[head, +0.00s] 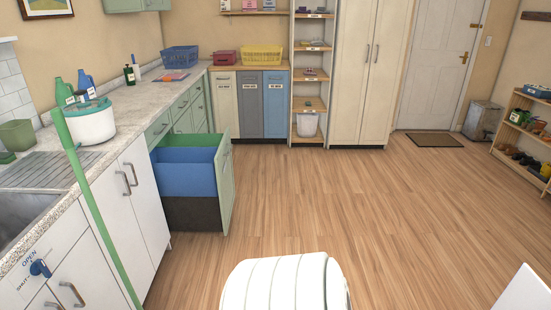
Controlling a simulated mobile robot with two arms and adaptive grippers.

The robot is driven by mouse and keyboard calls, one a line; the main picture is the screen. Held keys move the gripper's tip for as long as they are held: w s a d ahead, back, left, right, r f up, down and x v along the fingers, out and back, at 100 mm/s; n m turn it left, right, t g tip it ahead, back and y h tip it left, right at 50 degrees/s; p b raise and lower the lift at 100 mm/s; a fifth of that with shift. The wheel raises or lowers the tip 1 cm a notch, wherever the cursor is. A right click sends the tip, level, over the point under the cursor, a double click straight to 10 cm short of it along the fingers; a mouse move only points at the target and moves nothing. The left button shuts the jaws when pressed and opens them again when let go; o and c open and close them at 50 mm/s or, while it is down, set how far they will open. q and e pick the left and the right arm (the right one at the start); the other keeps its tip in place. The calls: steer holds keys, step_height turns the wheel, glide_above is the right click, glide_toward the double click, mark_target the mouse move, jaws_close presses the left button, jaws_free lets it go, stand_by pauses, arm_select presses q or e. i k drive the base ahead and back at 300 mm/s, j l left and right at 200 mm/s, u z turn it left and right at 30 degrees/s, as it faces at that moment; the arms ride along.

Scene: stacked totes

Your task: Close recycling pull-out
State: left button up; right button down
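The recycling pull-out (227,185) stands open from the counter row on the left. Its green front panel is out over the wood floor, facing right and seen nearly edge-on. Inside it are a blue bin (184,178) and a dark bin or base (192,214) below. A green-rimmed part shows behind the blue bin. The bins look empty from here, but their bottoms are hidden. Neither of my grippers is in view.
A green pole (98,215) leans across the white cabinets (115,200) at the left. The floor (330,200) right of the pull-out is clear. Tall bins (263,105) and an open shelf (309,90) stand at the back, a shoe rack (520,130) at the right.

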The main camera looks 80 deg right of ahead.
mark_target(194, 176)
steer(key=z, duration=2.25)
steer(key=i+l+u, duration=0.1)
steer(key=i+u, duration=0.3)
steer(key=i+l+u, duration=0.15)
steer(key=u, duration=0.3)
